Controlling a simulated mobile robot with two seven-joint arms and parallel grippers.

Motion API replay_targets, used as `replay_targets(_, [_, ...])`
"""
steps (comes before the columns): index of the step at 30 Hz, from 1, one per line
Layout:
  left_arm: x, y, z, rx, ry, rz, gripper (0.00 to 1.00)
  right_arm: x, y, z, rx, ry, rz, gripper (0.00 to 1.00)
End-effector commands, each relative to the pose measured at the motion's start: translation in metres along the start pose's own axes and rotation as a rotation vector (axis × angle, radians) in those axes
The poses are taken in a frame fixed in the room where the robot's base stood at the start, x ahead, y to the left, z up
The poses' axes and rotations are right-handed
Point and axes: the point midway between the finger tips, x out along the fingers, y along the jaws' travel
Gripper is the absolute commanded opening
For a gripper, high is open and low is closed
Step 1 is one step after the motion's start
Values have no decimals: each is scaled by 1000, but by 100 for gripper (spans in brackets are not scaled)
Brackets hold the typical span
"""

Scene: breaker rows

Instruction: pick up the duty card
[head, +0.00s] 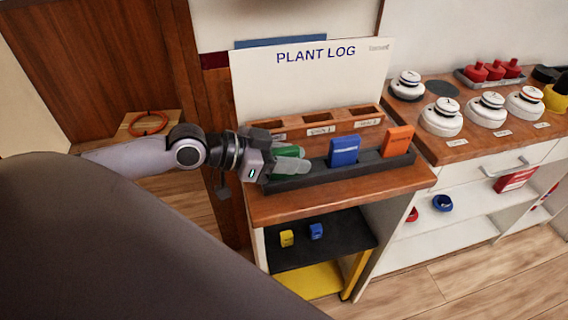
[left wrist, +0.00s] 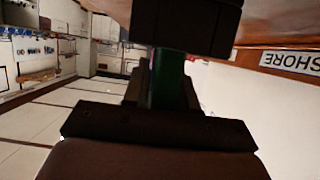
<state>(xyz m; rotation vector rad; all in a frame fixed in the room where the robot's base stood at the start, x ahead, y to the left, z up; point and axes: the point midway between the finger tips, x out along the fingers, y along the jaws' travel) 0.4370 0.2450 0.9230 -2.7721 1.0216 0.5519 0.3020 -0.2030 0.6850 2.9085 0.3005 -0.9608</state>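Three cards are at the long dark rack (head: 310,177) on the wooden counter: a green card (head: 289,151) at left, a blue card (head: 344,151) in the middle and an orange card (head: 397,140) at right. The blue and orange ones stand upright. I cannot read which is the duty card. My left gripper (head: 290,162) is at the rack's left end with its fingers around the green card, hiding part of it. In the left wrist view the green card (left wrist: 168,80) fills the space between the dark fingers, which look closed against it. My right gripper is not in view.
A wooden holder (head: 322,125) with labelled slots stands behind the rack, before a white PLANT LOG board (head: 310,80). White round knobs (head: 441,118) stand on the right-hand counter. Small yellow (head: 287,238) and blue (head: 316,231) items sit on the shelf below.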

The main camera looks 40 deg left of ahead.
Motion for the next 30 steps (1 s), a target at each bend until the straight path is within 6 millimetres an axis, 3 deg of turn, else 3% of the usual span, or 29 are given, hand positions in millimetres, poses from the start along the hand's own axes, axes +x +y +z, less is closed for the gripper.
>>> replay_targets(1, [0, 0, 0, 0, 0, 0, 9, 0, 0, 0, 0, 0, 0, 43])
replay_targets(2, [0, 0, 0, 0, 0, 0, 0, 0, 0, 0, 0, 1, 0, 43])
replay_targets(17, [-4, 0, -11, 2, 2, 0, 0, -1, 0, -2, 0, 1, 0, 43])
replay_targets(23, [-18, -1, -43, 7, 3, -1, 0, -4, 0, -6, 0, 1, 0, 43])
replay_targets(30, [-47, 0, -114, 10, 6, -3, 0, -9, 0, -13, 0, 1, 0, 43])
